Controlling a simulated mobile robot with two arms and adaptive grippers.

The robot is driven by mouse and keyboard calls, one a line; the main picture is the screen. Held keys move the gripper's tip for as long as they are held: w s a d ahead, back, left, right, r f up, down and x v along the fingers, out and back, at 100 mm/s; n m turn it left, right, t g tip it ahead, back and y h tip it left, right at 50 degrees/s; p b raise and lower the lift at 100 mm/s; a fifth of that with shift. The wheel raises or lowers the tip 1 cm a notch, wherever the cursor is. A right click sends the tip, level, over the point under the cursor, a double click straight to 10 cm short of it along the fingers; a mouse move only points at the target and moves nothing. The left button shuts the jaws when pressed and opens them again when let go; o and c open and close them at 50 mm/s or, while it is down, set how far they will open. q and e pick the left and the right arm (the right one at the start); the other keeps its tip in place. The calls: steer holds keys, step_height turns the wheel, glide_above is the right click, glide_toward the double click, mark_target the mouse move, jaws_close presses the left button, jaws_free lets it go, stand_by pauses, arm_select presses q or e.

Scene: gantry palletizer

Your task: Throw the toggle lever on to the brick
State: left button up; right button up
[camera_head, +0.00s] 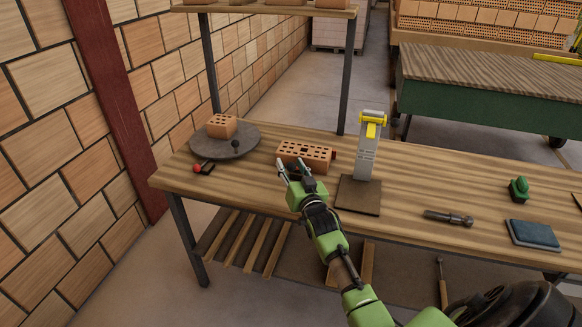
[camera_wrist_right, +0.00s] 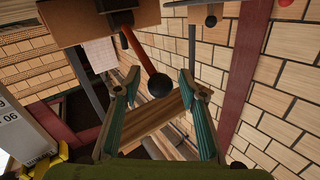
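An orange perforated brick (camera_head: 305,155) lies on the wooden bench, with a small red part showing at its right end. In the right wrist view, a red lever (camera_wrist_right: 133,47) with a black ball knob (camera_wrist_right: 159,84) runs beside a brown block-like shape (camera_wrist_right: 85,22). My right gripper (camera_head: 292,166) is at the brick's near side; it also shows in the wrist view (camera_wrist_right: 167,82). Its fingers are apart, with the knob in the gap between the tips as seen there. I cannot tell contact or exact depth. The lever is not clearly visible in the head view. My left gripper is not in view.
A grey post (camera_head: 366,152) with a yellow top stands right of the brick. A round plate (camera_head: 240,145) bearing another brick (camera_head: 221,126) is at left. A hammer-like tool (camera_head: 448,217), a green object (camera_head: 519,189) and a blue pad (camera_head: 533,234) lie at right.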

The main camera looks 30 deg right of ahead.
jaws_close()
steer(key=shift+r+p, duration=0.25)
steer(key=shift+p, duration=0.35)
steer(key=w+d+r+m+g+p, duration=0.1)
steer(key=p, duration=0.3)
steer(key=w+d+r+m+g+y+p, duration=0.1)
steer(key=r+g+p, duration=0.1)
steer(key=p, duration=0.3)
steer(key=shift+w+d+y, duration=0.1)
steer(key=shift+d+y, duration=0.15)
steer(key=shift+y, duration=0.05)
steer(key=w+d+g, duration=0.1)
steer(key=w+d+m+g+y+p, duration=0.1)
steer(key=g, duration=0.1)
steer(key=shift+w+d+r+m+y, duration=0.15)
steer(key=shift+d+r+m+y, duration=0.05)
steer(key=shift+d+m+y, duration=0.1)
steer(key=w+d+g, duration=0.1)
steer(key=w+d+y, duration=0.1)
steer(key=shift+w+d+m+g+y, duration=0.1)
steer(key=shift+d+m+g+y, duration=0.2)
steer(key=shift+d+m+g, duration=0.1)
steer(key=shift+w+d, duration=0.1)
steer(key=shift+d, duration=0.05)
